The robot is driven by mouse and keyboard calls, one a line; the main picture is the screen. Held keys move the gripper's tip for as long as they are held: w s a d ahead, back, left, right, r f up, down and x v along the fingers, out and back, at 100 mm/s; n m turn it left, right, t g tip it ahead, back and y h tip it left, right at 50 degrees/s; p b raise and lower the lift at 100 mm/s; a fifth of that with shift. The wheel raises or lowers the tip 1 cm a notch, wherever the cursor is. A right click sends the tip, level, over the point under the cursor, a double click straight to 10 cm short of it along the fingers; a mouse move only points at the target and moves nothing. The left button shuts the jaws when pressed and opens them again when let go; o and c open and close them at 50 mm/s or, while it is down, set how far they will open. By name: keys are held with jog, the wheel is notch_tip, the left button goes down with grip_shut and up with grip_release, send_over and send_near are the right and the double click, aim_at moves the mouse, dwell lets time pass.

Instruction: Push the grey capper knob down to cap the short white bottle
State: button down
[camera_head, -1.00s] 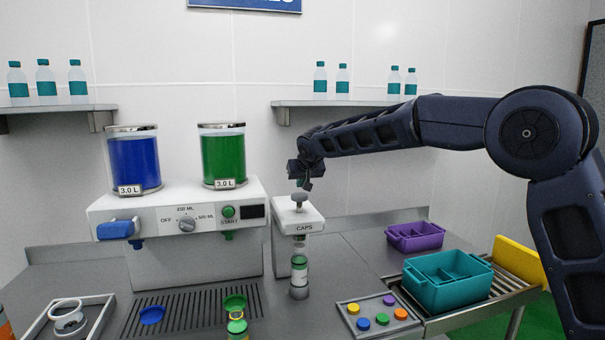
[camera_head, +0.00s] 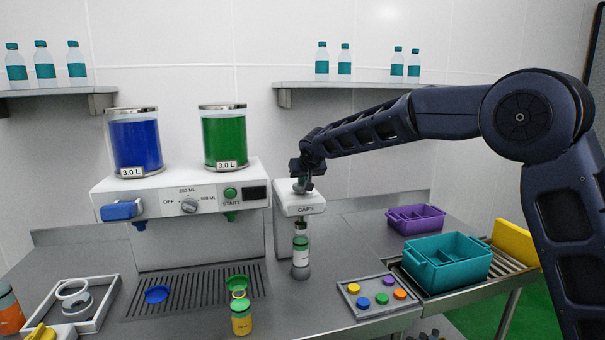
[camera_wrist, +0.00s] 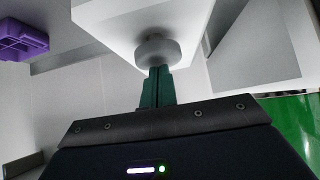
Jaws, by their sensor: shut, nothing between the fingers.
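The grey capper knob (camera_head: 302,186) sits on top of the white capper marked CAPS (camera_head: 306,210). My gripper (camera_head: 303,178) is shut and empty, with its fingertips at the top of the knob. In the wrist view the green fingers (camera_wrist: 158,88) are closed together and meet the round grey knob (camera_wrist: 157,50); they appear to touch it. The short white bottle (camera_head: 301,254) stands upright under the capper head. Its top is close below the head, and I cannot tell whether a cap is on it.
The dispenser (camera_head: 165,199) with blue and green tanks stands left of the capper. A yellow bottle (camera_head: 241,318) stands in front. A tray of coloured caps (camera_head: 350,288), a teal crate (camera_head: 440,272) and a purple crate (camera_head: 404,226) lie to the right.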

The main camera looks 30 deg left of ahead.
notch_tip(320, 180, down, 2)
jog(key=shift+s+d+f, duration=0.1)
jog(key=shift+d, duration=0.05)
notch_tip(320, 180, up, 6)
jog(key=shift+f, duration=0.1)
jog(key=v, duration=1)
jog(key=shift+a+r, duration=0.2)
jog(key=shift+r, duration=0.05)
